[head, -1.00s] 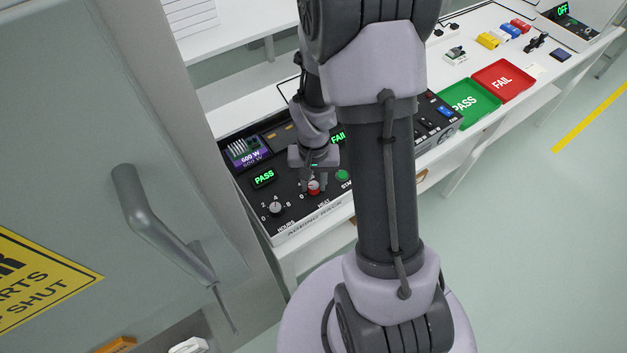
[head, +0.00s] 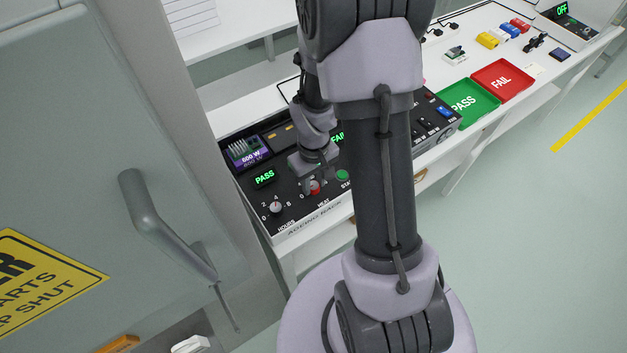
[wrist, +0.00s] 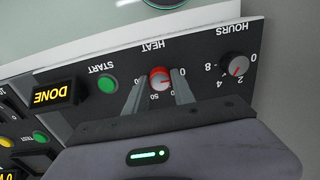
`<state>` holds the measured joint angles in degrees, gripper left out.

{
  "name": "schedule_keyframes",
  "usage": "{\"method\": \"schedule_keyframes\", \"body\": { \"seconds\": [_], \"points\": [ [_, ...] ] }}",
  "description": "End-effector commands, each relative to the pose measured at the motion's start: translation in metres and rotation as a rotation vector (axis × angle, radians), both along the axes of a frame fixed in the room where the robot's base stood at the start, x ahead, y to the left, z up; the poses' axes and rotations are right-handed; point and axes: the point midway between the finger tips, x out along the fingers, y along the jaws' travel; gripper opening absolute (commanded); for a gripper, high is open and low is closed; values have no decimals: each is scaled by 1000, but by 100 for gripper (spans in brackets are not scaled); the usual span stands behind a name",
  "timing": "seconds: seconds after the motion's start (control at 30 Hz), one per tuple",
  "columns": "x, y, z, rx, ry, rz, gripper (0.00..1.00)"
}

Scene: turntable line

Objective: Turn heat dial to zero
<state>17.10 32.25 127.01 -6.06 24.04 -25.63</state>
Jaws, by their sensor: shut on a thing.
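The heat dial (wrist: 160,84) is a red knob with a pale top on the black panel, under the HEAT label in the wrist view. It also shows in the head view (head: 315,190), partly covered by my fingers. My gripper (wrist: 158,75) is shut on the dial, one finger on each side; in the head view my gripper (head: 314,185) points down at the panel. Marks 0 and 50 show around the dial. I cannot clearly tell where its pointer stands.
The hours dial (head: 275,208) is beside the heat dial, and the green start button (head: 343,175) is on its other side. A DONE display (wrist: 51,96) is lit. Green PASS (head: 468,104) and red FAIL (head: 503,81) trays lie farther right. A grey door handle (head: 165,225) is at left.

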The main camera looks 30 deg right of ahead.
Motion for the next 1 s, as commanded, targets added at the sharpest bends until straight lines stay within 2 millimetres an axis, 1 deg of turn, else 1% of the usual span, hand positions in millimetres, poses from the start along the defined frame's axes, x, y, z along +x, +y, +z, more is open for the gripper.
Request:
{"method": "schedule_keyframes", "body": {
  "seconds": [0.4, 0.43, 0.53, 0.87, 0.97, 1.0],
  "points": [
    [1, 0, 0, -1, -1, 8, 0],
    [1, 0, 0, -1, -1, 8, 32],
    [0, 0, 0, -1, -1, 8, 52],
    [0, 0, 2, 0, -1, 7, 52],
    [1, 0, 14, -1, -4, 7, 52],
    [1, 0, 22, -1, -3, 6, 52]
  ]
}}
